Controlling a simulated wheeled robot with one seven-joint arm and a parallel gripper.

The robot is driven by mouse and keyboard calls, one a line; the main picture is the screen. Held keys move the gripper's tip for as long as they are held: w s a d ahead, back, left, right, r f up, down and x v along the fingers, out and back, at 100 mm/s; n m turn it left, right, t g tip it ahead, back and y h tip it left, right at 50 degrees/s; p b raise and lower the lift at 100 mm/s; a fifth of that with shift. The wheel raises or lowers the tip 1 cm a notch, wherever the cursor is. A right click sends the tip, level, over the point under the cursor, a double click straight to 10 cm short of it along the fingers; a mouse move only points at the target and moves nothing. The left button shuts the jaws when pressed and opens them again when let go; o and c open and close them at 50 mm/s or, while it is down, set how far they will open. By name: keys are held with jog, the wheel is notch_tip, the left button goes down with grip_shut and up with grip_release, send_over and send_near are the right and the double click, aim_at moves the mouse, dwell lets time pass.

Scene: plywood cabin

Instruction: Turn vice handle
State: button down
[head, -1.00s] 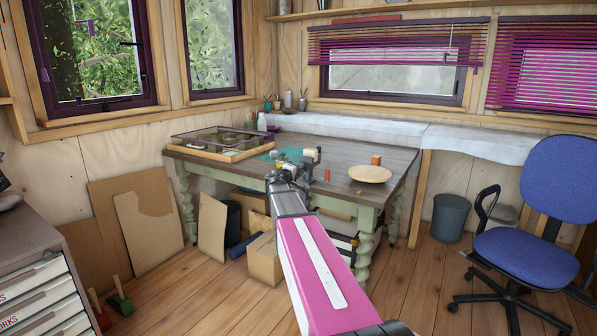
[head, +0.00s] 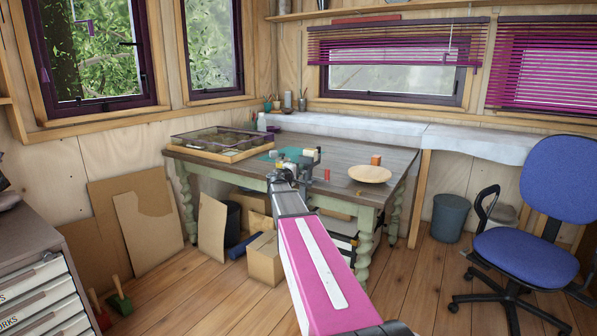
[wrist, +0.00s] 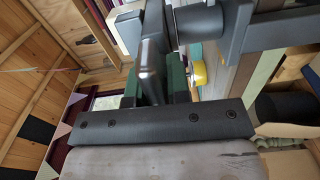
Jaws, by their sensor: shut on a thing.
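The vice (head: 297,156), with green and pale parts, is fixed at the front edge of the workbench (head: 345,150). My gripper (head: 284,174) is at its near side, at the end of my outstretched arm. The gripper is shut on the vice handle, which is small and mostly hidden by the wrist in the head view. The wrist view is turned on its side and very close. It shows a metal bar (wrist: 152,70) between dark green parts. A dark plate with screws (wrist: 165,122) and a worn wooden face (wrist: 165,160) fill its lower part.
On the bench are a wooden plate (head: 369,174), an orange block (head: 376,160), a small red cylinder (head: 327,175) and a glass-topped case (head: 215,142). Cardboard boxes (head: 264,258) stand below. A blue chair (head: 520,240) is at right; floor between is clear.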

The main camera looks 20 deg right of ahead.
jog(key=n, duration=0.3)
jog(key=shift+n, duration=0.3)
jog(key=c, duration=1.2)
grip_release()
jog(key=shift+o, duration=0.2)
jog(key=v, duration=1)
jog(key=shift+s+a, duration=0.3)
jog(key=shift+f, duration=0.1)
